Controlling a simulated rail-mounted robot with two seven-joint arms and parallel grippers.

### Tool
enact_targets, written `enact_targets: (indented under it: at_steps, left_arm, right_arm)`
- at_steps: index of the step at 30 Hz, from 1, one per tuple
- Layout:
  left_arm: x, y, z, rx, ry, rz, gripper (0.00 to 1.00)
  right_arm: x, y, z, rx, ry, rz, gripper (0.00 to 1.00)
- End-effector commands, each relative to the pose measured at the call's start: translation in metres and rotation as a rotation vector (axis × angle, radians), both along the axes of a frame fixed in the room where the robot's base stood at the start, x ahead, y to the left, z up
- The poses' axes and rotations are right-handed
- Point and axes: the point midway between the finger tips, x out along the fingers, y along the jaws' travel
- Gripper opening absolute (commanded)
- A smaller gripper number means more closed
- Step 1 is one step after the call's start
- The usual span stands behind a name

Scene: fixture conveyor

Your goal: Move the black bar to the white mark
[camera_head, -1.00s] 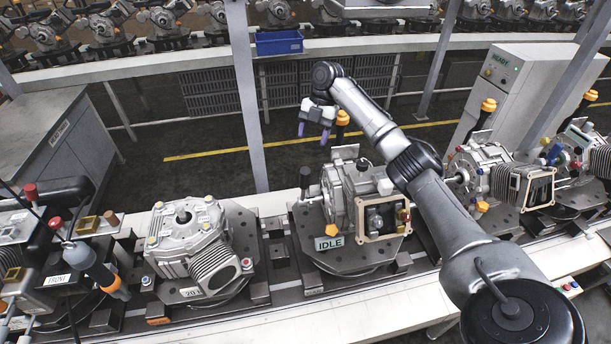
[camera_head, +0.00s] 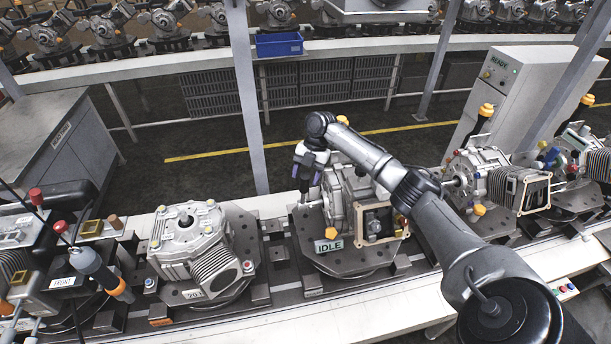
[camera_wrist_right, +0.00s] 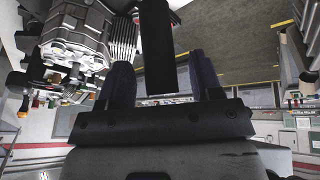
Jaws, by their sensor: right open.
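The black bar (camera_head: 304,189) stands as a slim dark upright at the left side of the middle gearbox fixture in the head view. My right gripper (camera_head: 309,168) is above it, with its purple fingers pointing down and apart. In the right wrist view, the black bar (camera_wrist_right: 161,45) lies in the gap between the two open fingers of the right gripper (camera_wrist_right: 160,75). Whether either finger touches it I cannot tell. The white mark cannot be made out for certain. My left gripper is not in view.
The middle gearbox (camera_head: 345,195) with the IDLE sign stands right beside the gripper. Another gearbox (camera_head: 190,245) sits to the left on the conveyor, and one (camera_head: 490,175) to the right. A blue bin (camera_head: 279,44) is on the back line. The aisle behind is clear.

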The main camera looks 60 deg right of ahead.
Motion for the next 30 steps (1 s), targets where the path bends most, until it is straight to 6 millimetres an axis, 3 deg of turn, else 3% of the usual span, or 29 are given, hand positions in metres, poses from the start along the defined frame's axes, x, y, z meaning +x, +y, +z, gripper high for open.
enact_targets:
  at_steps: [15, 30]
  left_arm:
    - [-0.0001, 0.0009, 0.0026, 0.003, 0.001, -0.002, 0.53]
    - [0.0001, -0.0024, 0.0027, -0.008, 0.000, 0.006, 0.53]
  right_arm:
    - [0.0005, 0.0044, -0.0107, -0.001, 0.000, -0.001, 0.59]
    - [0.0005, 0.0043, -0.0104, -0.001, 0.000, -0.001, 0.12]
